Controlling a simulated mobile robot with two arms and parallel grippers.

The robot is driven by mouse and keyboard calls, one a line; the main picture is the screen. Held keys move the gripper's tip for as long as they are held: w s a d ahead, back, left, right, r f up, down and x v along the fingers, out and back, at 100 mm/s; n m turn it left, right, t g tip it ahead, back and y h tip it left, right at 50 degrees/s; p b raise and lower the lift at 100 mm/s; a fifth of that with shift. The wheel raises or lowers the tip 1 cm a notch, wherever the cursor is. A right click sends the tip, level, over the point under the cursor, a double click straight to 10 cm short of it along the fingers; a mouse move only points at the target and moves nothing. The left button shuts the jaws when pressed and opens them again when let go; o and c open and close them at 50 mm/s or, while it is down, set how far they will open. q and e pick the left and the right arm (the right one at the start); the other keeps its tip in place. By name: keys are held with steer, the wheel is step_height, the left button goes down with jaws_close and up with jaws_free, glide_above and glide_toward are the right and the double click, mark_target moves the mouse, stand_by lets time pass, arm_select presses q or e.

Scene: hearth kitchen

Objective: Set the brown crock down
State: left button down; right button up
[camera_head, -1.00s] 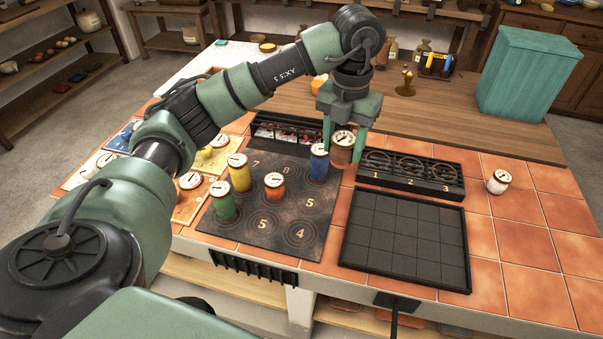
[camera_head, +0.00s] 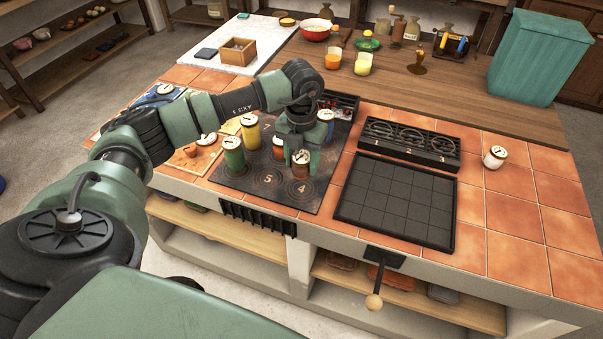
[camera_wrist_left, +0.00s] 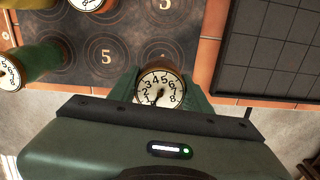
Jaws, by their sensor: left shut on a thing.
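The brown crock (camera_head: 300,170), with a white dial lid, is between the fingers of my left gripper (camera_head: 300,158) in the head view. My left gripper is shut on it, over the front right part of the dark numbered plate (camera_head: 262,187). In the left wrist view the crock's dial lid (camera_wrist_left: 160,88) shows between the green fingers. The crock looks upright. I cannot tell whether its base touches the plate. A ring marked 4 shows just in front of it in the head view. My right gripper is not in view.
A green crock (camera_head: 233,157), a yellow crock (camera_head: 251,135), an orange crock (camera_head: 278,147) and a blue crock (camera_head: 325,120) stand on the plate. A black gridded tray (camera_head: 396,200) lies to the right. A white crock (camera_head: 494,157) stands on the tiles.

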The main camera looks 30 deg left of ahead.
arm_select(q)
steer(key=shift+f, duration=0.85)
step_height(320, 180, down, 4)
steer(key=shift+f+p, duration=0.15)
steer(key=shift+p, duration=0.25)
steer(key=c, duration=1.1)
jaws_free()
steer(key=shift+f, duration=0.15)
steer(key=o, duration=0.4)
steer(key=shift+o, duration=0.2)
